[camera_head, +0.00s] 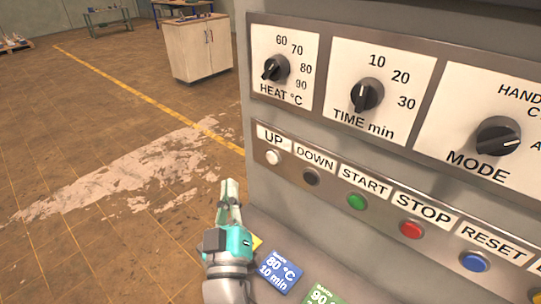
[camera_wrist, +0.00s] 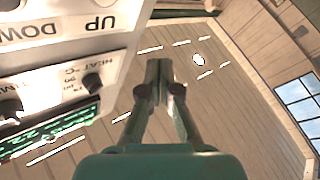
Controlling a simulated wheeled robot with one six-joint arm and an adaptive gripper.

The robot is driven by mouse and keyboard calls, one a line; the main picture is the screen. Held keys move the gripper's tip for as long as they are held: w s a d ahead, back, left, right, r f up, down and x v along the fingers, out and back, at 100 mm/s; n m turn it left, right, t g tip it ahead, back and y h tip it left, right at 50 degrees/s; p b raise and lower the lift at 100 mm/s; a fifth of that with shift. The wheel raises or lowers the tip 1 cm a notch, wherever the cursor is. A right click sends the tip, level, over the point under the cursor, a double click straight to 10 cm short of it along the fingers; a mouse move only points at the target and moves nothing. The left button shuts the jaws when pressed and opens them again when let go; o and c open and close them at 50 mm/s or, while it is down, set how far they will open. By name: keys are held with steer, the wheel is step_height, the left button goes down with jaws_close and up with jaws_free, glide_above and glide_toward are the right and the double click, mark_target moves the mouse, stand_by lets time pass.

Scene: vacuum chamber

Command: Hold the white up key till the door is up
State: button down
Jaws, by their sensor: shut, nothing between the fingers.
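The white UP key (camera_head: 273,157) sits at the left end of the key row on the grey panel, under its UP label (camera_head: 272,137). My gripper (camera_head: 230,186) is shut and empty, pointing up, to the left of the panel and a little below the UP key in the picture. A gap shows between its fingertips and the key. In the wrist view the shut fingertips (camera_wrist: 159,66) point up toward the ceiling, with the UP label (camera_wrist: 103,22) off to the left. The door is not visible in either view.
Beside UP are the black DOWN key (camera_head: 311,177), green START key (camera_head: 357,202), red STOP key (camera_head: 411,229) and blue RESET key (camera_head: 474,261). Knobs for heat (camera_head: 276,68), time (camera_head: 367,95) and mode (camera_head: 498,137) sit above. Blue (camera_head: 280,272) and green cards lie below.

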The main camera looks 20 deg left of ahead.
mark_target(272, 158)
steer(key=shift+w, duration=0.15)
steer(key=w+d, duration=0.3)
steer(key=w, duration=0.5)
steer(key=shift+w, duration=0.1)
stand_by(1.4)
steer(key=shift+w+d, duration=0.15)
steer(key=shift+w, duration=0.15)
